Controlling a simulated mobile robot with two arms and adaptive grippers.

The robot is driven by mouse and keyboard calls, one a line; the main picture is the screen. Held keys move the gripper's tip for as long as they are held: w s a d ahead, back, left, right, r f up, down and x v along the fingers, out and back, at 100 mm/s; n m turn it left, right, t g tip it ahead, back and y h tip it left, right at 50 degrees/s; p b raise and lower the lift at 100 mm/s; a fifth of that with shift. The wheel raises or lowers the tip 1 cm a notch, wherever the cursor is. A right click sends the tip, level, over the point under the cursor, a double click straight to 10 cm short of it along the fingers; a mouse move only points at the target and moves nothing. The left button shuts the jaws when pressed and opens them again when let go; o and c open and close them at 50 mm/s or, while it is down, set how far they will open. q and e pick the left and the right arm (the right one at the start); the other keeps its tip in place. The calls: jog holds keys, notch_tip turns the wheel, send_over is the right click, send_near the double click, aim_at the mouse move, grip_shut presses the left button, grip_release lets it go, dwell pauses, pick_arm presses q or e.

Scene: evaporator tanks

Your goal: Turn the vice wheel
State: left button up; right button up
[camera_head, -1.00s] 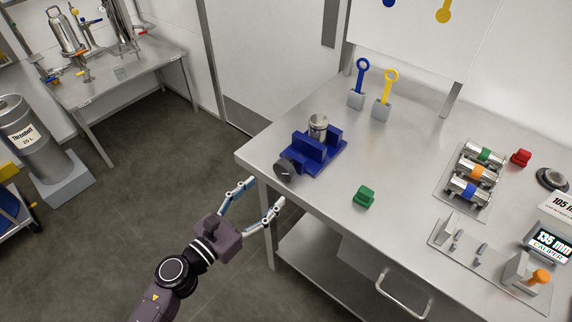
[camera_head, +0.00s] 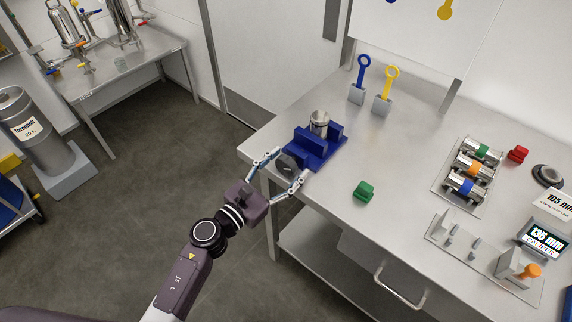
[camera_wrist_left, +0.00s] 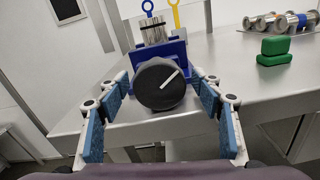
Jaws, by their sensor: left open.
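The blue vice (camera_head: 315,147) stands near the left corner of the steel table. A metal cylinder (camera_head: 319,121) sits in it, behind the front jaw. Its dark round wheel (camera_head: 287,164) faces my left gripper; in the left wrist view the wheel (camera_wrist_left: 160,84) shows a light line slanting up to the right. My left gripper (camera_head: 290,165) is open, with one finger on each side of the wheel. In the left wrist view (camera_wrist_left: 162,100) gaps show between both blue finger pads and the wheel. My right gripper is out of view.
A tray of banded cylinders (camera_head: 436,186) and a caliper display (camera_head: 543,238) are further right. The table's front edge (camera_head: 325,213) runs below the gripper.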

pick_arm(q)
jog(key=shift+c, duration=0.3)
jog(key=c, duration=1.1)
jog(key=n, duration=0.5)
jog(key=shift+n, duration=0.4)
jog(key=o, duration=1.2)
jog(key=shift+c, duration=0.2)
jog(key=v, duration=1.2)
